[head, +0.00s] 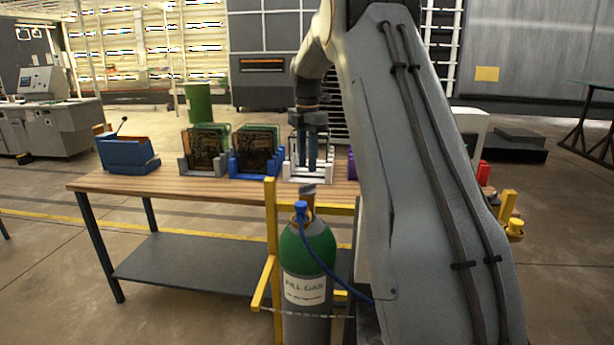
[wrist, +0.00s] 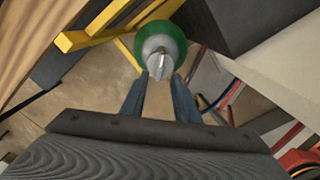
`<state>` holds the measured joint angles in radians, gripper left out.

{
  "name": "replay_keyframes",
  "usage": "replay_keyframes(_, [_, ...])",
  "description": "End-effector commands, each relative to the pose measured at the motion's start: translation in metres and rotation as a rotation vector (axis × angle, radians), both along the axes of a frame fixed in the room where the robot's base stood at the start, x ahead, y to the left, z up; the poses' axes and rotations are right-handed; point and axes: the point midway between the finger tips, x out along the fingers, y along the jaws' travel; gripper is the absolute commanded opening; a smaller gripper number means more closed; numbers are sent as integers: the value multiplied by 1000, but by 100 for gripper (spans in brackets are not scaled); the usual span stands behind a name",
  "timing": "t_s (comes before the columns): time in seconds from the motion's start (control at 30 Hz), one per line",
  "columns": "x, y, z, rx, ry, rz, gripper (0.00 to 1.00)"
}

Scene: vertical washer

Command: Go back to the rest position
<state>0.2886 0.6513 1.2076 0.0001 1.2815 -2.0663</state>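My gripper (head: 307,165) points down in the head view, in front of the white rack (head: 292,175) as seen from the camera. In the wrist view its two blue-grey fingers (wrist: 158,92) stand apart with nothing held between them. Below and beyond the fingers is the top of the green gas cylinder (wrist: 172,32), which also shows upright in the head view (head: 307,290). Part of the white rack is hidden behind the gripper.
A wooden table (head: 170,184) carries a blue box (head: 128,153), a grey rack (head: 187,163) and a blue rack (head: 236,162) with boards. A yellow frame (head: 270,235) stands beside the cylinder. My arm hides much of the table's right side.

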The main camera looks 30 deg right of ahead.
Motion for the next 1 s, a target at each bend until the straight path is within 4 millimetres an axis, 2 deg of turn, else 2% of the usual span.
replay_keyframes(0.2, [0,0,14,0,-1,0,28])
replay_keyframes(0.73, [-1,0,18,0,0,0,28])
replay_keyframes(0.87, [-6,0,35,0,-1,0,28])
replay_keyframes(1.0, [-13,0,62,0,-1,0,28])
